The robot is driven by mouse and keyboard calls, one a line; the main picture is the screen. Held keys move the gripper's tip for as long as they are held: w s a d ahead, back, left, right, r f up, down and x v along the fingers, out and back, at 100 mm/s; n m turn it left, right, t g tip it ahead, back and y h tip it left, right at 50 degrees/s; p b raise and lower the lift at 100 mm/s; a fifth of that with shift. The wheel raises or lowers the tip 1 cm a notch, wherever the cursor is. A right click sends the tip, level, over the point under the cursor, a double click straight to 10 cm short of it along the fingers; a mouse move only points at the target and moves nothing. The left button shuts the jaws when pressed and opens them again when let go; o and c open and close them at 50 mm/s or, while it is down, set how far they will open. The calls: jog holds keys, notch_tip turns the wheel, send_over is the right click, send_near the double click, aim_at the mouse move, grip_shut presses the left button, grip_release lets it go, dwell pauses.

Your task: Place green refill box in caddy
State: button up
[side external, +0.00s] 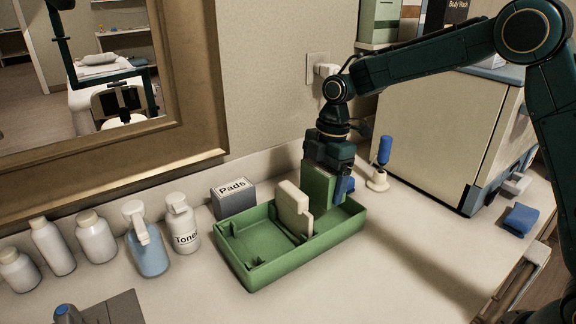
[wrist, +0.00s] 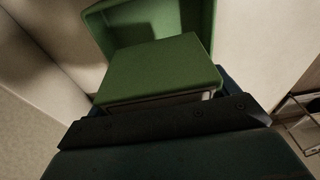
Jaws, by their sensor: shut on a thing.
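The green refill box (side external: 317,188) is upright in my gripper (side external: 330,172), which is shut on it. The box is over the right part of the green caddy (side external: 262,277), and its lower end appears within the caddy's outline. I cannot tell whether it touches the caddy floor. In the wrist view the green box (wrist: 165,70) sits at the jaws (wrist: 170,118), with the caddy wall (wrist: 205,28) beyond it. A cream upright piece (side external: 294,208) stands in the caddy, left of the box.
A grey Pads box (side external: 233,198) and a Toner bottle (side external: 183,226) stand behind and left of the caddy. A blue-handled tool on a stand (side external: 381,165) and a large cream cabinet (side external: 440,130) are at right. The counter in front of the caddy is clear.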

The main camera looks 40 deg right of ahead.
jog(key=shift+f, duration=3.3)
jog(key=shift+f, duration=0.15)
jog(key=o, duration=0.9)
jog(key=shift+c, duration=0.2)
jog(key=r, duration=0.3)
jog(key=d+r, duration=0.1)
jog(key=r, duration=0.7)
jog(key=shift+d, duration=0.35)
jog(key=shift+r, duration=0.6)
